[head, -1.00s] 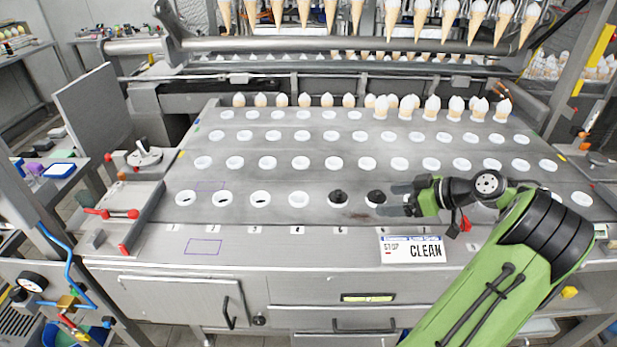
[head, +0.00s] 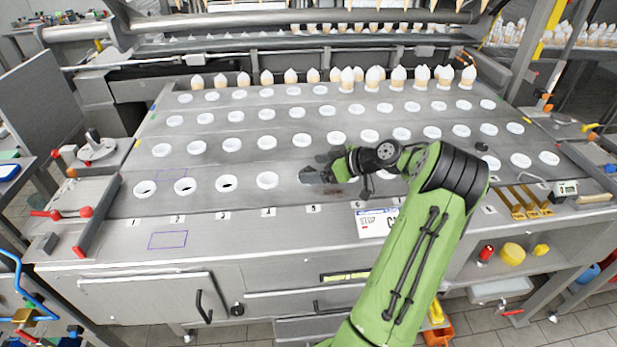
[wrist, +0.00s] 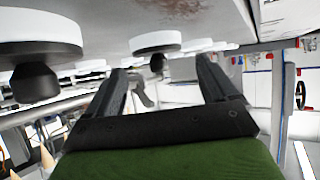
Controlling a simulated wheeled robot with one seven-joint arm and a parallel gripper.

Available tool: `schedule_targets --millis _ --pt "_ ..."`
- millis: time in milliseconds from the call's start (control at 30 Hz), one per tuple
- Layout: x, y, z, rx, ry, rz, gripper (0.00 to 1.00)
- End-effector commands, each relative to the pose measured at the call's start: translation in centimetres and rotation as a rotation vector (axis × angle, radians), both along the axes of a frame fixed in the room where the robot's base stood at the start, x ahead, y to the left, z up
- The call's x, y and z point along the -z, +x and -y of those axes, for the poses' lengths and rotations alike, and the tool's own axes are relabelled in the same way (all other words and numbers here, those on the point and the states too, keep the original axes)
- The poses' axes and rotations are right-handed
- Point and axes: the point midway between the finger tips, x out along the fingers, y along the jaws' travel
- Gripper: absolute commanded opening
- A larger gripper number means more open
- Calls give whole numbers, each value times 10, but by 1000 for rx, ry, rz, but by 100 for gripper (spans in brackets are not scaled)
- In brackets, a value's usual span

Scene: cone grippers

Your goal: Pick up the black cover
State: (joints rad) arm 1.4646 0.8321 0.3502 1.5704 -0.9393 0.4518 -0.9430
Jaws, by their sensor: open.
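In the wrist view, which looks upside down, a black cover (wrist: 157,62) with a white ring shows farther off, in the gap between my fingers. A second black cover (wrist: 34,82) with a white ring is nearer, outside the fingers at the left. My gripper (head: 314,168) is open, low over the worktable (head: 110,232), its fingers pointing left near the holes above label 5. It also shows in the wrist view (wrist: 165,75). I cannot tell whether a finger touches a cover.
Rows of white rings (head: 267,180) fill the tabletop, with several cones (head: 290,76) standing along the back. A white CLEAN sign (head: 372,223) lies at the front edge, below my arm. A lever fixture (head: 97,147) is at the left, yellow brackets (head: 524,200) at the right.

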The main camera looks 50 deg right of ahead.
Motion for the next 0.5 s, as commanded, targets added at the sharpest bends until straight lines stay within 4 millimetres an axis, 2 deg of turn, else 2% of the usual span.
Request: schedule_targets --millis 100,300,500 --pt "8 10 -3 1 0 0 86" --pt "7 11 -3 1 0 -1 86" --pt "7 11 -3 1 0 -1 55"
